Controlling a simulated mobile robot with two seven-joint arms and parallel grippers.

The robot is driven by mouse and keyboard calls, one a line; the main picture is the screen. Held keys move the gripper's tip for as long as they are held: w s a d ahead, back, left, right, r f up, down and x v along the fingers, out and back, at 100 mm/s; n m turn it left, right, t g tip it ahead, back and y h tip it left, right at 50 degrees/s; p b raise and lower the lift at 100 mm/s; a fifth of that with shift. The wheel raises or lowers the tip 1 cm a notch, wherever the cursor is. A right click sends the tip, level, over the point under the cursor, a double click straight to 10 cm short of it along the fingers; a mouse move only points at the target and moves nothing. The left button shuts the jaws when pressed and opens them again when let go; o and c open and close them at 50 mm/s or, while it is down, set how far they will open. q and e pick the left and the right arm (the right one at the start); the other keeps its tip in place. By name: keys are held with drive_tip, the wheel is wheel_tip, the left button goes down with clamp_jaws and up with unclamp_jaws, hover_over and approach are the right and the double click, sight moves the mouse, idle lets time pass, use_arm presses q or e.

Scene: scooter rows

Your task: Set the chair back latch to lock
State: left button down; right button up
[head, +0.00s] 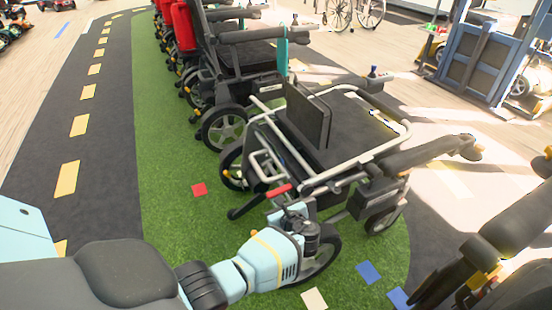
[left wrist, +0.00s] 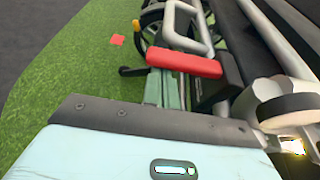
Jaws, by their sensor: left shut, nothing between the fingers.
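The powered chair (head: 345,125) stands on the green strip, with black panels and a pale tubular frame. A red lever (head: 278,191), which looks like the latch, sticks out at its near side; it also shows in the left wrist view (left wrist: 185,62), lying about level across the picture. My left gripper (head: 298,212) is at the chair's near side, just below the red lever. In the left wrist view its shut, greenish fingers (left wrist: 165,90) show partly under the lever; I cannot tell whether they touch it. My right gripper is not in view.
A row of similar chairs (head: 225,80) with red parts stands behind. A dark chair part (head: 500,235) is close at the right. A blue frame (head: 480,65) stands at the back right. The dark lane (head: 110,110) on the left is clear.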

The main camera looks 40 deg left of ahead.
use_arm(q)
drive_tip(key=shift+s+r+m+g+p, duration=0.1)
drive_tip(key=shift+r+m+g+p, duration=0.25)
drive_tip(key=shift+m, duration=0.25)
drive_tip(key=shift+r, duration=0.15)
drive_tip(key=shift+r+p, duration=0.4)
drive_tip(key=shift+r, duration=0.35)
drive_tip(key=shift+a, duration=0.1)
